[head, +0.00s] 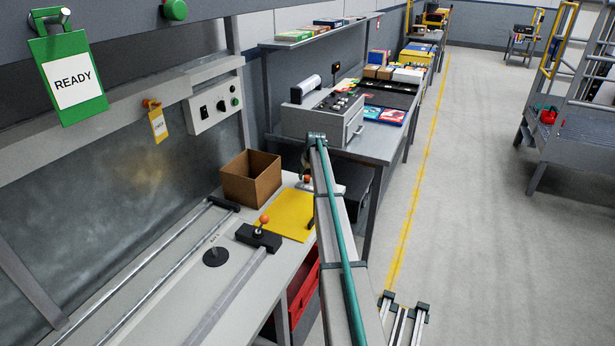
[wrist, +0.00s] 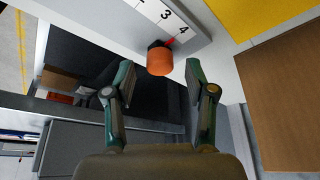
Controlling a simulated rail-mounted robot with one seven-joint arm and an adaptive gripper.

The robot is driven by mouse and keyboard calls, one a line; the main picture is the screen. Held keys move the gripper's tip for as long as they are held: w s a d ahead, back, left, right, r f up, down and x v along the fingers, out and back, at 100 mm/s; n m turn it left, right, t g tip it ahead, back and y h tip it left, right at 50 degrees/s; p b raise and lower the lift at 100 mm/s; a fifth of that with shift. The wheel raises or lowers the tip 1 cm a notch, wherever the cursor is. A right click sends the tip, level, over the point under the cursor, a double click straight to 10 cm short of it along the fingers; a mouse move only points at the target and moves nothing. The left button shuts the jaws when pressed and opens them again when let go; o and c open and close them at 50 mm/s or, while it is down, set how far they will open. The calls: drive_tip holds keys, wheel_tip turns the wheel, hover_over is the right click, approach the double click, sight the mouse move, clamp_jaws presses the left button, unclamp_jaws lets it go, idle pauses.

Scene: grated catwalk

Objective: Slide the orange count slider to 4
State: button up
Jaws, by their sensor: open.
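The orange slider knob (wrist: 160,61) sits on a white scale strip (wrist: 176,18) in the wrist view. The numerals 3 and 4 show on the strip, and a red pointer (wrist: 169,42) by the knob lies between them, close to the 4. My gripper (wrist: 160,70) is open, with one finger on each side of the knob and gaps showing between. In the head view the orange knob (head: 307,179) is small beside my arm, which hides much of that spot.
A cardboard box (head: 250,177) and a yellow sheet (head: 286,213) lie close by on the bench. A black block with an orange ball handle (head: 264,220) stands on a rail nearer. A red bin (head: 303,288) is below the bench edge. A READY tag (head: 72,80) hangs at upper left.

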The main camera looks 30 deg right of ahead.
drive_tip(key=v, duration=1.1)
drive_tip(key=shift+s, duration=0.1)
